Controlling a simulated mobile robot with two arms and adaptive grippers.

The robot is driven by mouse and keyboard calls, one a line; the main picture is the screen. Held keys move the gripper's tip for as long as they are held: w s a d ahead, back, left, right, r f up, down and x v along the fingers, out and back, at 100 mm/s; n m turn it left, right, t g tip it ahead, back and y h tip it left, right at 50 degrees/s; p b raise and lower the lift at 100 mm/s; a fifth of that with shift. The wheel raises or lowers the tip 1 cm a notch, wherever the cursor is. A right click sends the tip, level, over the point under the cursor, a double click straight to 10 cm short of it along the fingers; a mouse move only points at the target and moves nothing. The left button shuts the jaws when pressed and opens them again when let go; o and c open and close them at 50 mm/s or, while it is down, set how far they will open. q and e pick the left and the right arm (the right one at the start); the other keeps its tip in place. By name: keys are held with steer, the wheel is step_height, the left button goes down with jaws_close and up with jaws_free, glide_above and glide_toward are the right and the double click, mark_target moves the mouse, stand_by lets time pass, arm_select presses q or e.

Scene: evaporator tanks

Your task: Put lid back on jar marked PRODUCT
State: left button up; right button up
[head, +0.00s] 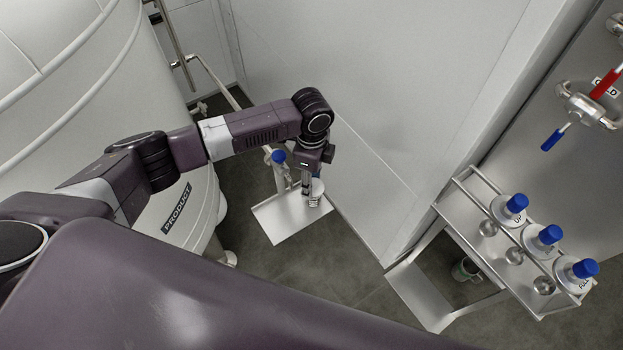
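My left gripper (311,185) points down above a small metal tray (275,229) beside the large tank marked PRODUCT (177,208). A small pale jar-like object (318,188) shows right at its fingers; the gripper partly hides it, and I cannot tell whether the fingers hold it. No label on it is readable. A blue-topped part (278,156) shows just left of the gripper, by a metal pipe; I cannot tell whether it is a lid or a valve handle. My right gripper is not in view.
Valves with red (604,84) and blue (551,140) handles are on the right wall. A pale wall panel (400,110) rises behind the tray.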

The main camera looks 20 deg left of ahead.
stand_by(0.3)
arm_select(q)
steer(key=o, duration=1.3)
steer(key=shift+o, duration=0.2)
step_height(320, 180, up, 5)
steer(key=p, duration=0.5)
steer(key=shift+r+p, duration=1)
steer(key=shift+r, duration=0.05)
steer(key=shift+c, duration=0.6)
jaws_close()
